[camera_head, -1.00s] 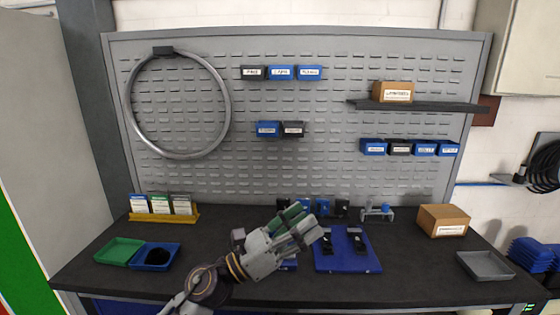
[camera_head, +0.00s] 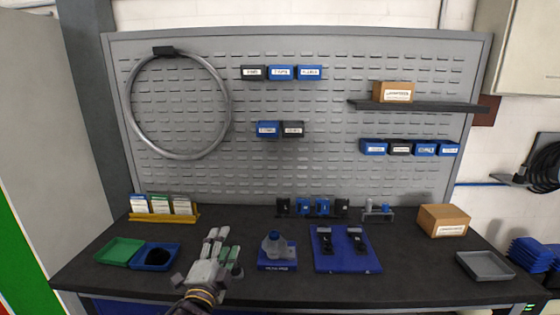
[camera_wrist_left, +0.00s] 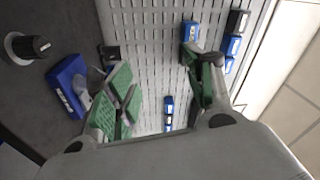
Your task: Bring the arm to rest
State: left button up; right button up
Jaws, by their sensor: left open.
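My left gripper (camera_head: 222,252) is in the head view at the front of the dark workbench (camera_head: 110,275), left of the blue stand with a bottle-like grey item. Its fingers point up and away, spread apart with nothing between them. In the left wrist view the green-padded fingers (camera_wrist_left: 160,85) are wide apart and empty, with the pegboard behind them. My right gripper is in neither view.
The blue stand (camera_head: 278,264) with the grey item (camera_head: 274,243) is just right of the gripper. A blue board (camera_head: 345,262) holds two black parts. A green tray (camera_head: 120,250) and blue tray (camera_head: 156,257) lie left. A cardboard box (camera_head: 443,220) and grey tray (camera_head: 485,265) stand right.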

pick_arm(q)
jog(key=s+a+f+n+g+y, duration=0.1)
jog(key=s+a+f+n+g, duration=0.25)
jog(key=f, duration=0.35)
jog(key=s+a+f+n+g+y, duration=0.25)
jog(key=f+n, duration=0.25)
jog(key=f, duration=0.3)
jog(key=s+a+f+n+g+h, duration=0.1)
jog(key=s+f+n+g, duration=0.2)
jog(key=s+f+g, duration=0.45)
jog(key=s+f+n+g+h, duration=0.1)
jog(key=s+f+n+g, duration=0.3)
jog(key=s, duration=0.7)
notch_tip(320, 180, down, 34)
jog(key=s+a+m+t, duration=0.1)
jog(key=s+a+m, duration=0.1)
jog(key=s, duration=0.1)
jog(key=s+a+f, duration=0.3)
jog(key=s+f, duration=0.6)
jog(key=s, duration=0.1)
jog(key=s+a+f, duration=0.3)
jog(key=s+f, duration=0.7)
jog(key=shift+s+g+y, duration=0.35)
jog(key=shift+g+y, duration=0.1)
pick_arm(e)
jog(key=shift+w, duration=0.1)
